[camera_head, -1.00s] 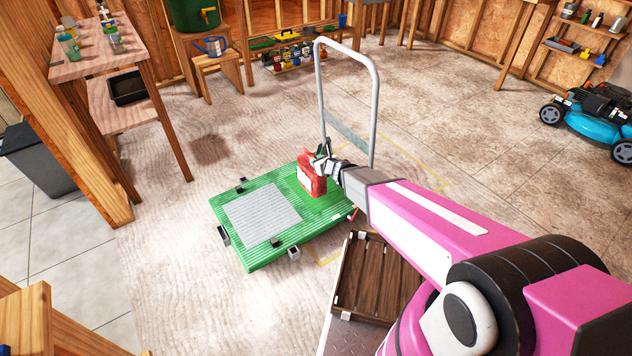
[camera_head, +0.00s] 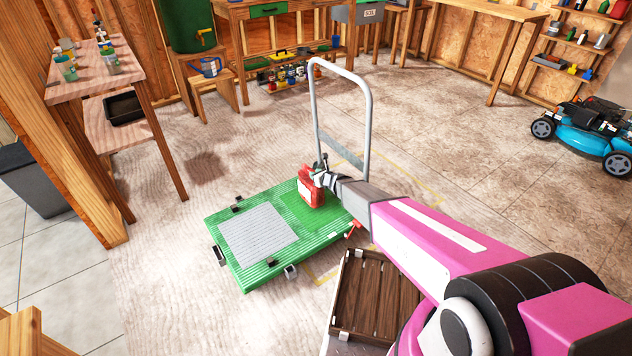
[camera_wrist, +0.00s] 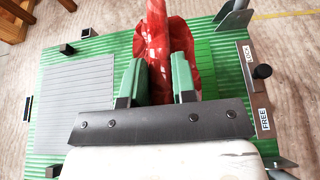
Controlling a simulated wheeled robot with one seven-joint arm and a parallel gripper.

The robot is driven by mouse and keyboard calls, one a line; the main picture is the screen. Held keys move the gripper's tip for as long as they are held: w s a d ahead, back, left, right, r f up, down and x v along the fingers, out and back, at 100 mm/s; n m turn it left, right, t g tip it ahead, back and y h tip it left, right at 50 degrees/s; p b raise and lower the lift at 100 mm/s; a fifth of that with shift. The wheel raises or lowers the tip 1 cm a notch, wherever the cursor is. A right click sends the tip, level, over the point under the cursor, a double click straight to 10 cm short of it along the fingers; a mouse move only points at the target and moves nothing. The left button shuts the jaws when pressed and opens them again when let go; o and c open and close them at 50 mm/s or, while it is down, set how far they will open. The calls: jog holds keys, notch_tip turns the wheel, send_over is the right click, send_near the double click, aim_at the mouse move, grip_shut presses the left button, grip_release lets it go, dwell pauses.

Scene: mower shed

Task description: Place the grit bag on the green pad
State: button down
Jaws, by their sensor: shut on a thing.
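The grit bag (camera_head: 310,190) is a red bag with a pale label. My gripper (camera_head: 322,176) is shut on its top and holds it upright. In the wrist view the green fingers (camera_wrist: 159,80) pinch the bag's red upper part (camera_wrist: 157,35). The green pad (camera_head: 292,208) is a smooth patch on the right part of the ribbed green trolley deck (camera_head: 225,222). The bag is over this pad, at or just above it; I cannot tell whether it touches. The bag and fingers hide much of the pad in the wrist view.
A grey pad (camera_head: 258,233) covers the deck's left part. Small black clamps stand along the deck's edges. The trolley's tall grey handle (camera_head: 368,120) rises behind my gripper. A wooden slatted crate (camera_head: 372,300) stands in front right. The floor left of the trolley is clear.

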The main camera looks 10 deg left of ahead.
aim_at(312, 185)
jog(key=shift+f, duration=1.85)
jog(key=c, duration=0.9)
grip_release()
jog(key=shift+f, duration=0.1)
